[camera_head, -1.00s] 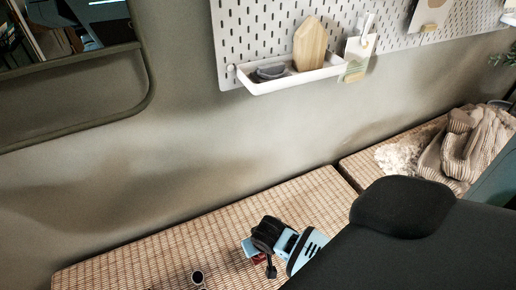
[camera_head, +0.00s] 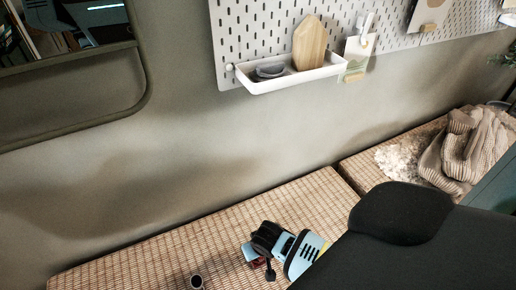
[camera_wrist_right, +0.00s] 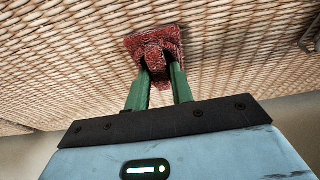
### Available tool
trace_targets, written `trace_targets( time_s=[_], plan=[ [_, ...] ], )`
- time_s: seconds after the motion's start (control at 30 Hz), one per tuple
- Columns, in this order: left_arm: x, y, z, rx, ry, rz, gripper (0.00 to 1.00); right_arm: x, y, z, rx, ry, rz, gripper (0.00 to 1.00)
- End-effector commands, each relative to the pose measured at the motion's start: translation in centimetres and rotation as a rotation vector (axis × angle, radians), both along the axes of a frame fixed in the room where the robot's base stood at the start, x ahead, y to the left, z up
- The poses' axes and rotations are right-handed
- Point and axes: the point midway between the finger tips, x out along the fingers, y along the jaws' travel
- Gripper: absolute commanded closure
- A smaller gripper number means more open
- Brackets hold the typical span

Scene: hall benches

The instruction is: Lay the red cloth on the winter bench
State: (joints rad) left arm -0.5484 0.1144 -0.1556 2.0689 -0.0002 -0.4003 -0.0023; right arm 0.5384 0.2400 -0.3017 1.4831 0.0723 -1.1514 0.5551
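The red cloth (camera_wrist_right: 152,42) is a small crumpled piece between the fingertips of my right gripper (camera_wrist_right: 160,72) in the right wrist view. The fingers close on a fold of it, against a background of woven bench surface. Whether the cloth touches the weave I cannot tell. My left gripper is out of view.
A dark round cup-like thing (camera_head: 196,281) stands on the near bench, left of the gripper. A pegboard (camera_head: 260,40) with a white shelf (camera_head: 290,80) hangs on the wall above. My right arm covers the lower right. The near bench's middle is clear.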

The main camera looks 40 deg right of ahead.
Motion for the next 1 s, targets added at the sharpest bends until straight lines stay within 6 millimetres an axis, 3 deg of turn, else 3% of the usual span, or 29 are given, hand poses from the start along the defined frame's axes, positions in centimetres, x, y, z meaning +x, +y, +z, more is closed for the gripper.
trace_targets(
  time_s=[0.1, 0.47, 0.57, 1.0],
  plan=[
    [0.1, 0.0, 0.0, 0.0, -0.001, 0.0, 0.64, 0.0, 0.0, 0.0, 0.0, 0.0, 0.0, 0.61],
    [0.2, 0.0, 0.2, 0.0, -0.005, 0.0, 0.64, 0.0, 0.0, 0.5, 0.0, -0.001, 0.0, 0.61],
    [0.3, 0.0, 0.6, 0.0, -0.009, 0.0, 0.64, -0.3, 0.1, 1.5, 0.001, -0.001, 0.0, 0.61],
    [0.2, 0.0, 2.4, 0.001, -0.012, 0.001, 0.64, -2.6, 0.6, 9.5, 0.0, -0.003, 0.0, 0.61]
  ],
)
